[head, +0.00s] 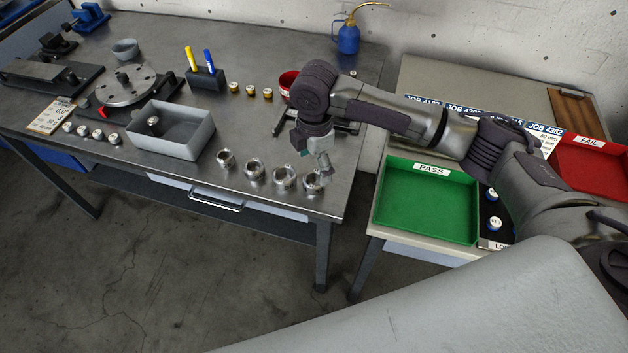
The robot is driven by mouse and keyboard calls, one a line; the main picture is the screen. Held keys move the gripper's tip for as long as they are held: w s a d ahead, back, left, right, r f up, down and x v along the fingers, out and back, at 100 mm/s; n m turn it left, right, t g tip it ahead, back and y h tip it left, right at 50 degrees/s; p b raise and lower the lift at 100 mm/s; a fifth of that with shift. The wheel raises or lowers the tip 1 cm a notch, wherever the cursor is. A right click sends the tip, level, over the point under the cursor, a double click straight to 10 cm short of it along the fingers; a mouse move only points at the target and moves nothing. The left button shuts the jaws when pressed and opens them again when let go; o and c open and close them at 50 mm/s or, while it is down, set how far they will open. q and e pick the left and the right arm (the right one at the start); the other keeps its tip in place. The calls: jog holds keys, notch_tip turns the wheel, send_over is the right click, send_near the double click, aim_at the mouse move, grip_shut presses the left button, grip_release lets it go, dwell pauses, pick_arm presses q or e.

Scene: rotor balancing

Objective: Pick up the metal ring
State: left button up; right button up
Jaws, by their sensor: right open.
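Several metal rings stand in a row near the front right edge of the steel table (255,110). From left to right I see a small ring (226,159), a second ring (254,170), a third ring (285,178) and a rightmost ring (312,183). My right gripper (325,170) is open and points down at the rightmost ring, partly covering it. I cannot tell whether its fingers touch that ring. My left gripper is not in view.
A grey bin (190,142) holding a small metal part stands left of the rings. A red bowl (288,82) is behind my right wrist. A round rotor plate (125,86) is at the left. The green PASS tray (428,205) and red FAIL tray (592,170) lie on the right-hand table.

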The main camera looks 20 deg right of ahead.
aim_at(314, 177)
jog(key=shift+w+f+p, duration=0.2)
jog(key=shift+f+p, duration=0.35)
jog(key=shift+f, duration=2.4)
jog(key=c, duration=1.3)
jog(key=shift+r, duration=0.45)
jog(key=r, duration=0.1)
jog(key=d+r+b, duration=0.1)
jog(key=r, duration=0.1)
jog(key=shift+s+r, duration=0.15)
jog(key=shift+r, duration=0.15)
jog(key=shift+s+d+r+b, duration=0.2)
jog(key=shift+s+d+r, duration=0.8)
jog(key=shift+d, duration=0.55)
jog(key=shift+s+d+r+b, duration=0.25)
jog(key=shift+s+d+r, duration=0.4)
jog(key=shift+d+r, duration=0.75)
jog(key=shift+s+d+r+b, duration=0.2)
jog(key=shift+s+d+r, duration=0.7)
jog(key=shift+d, duration=0.8)
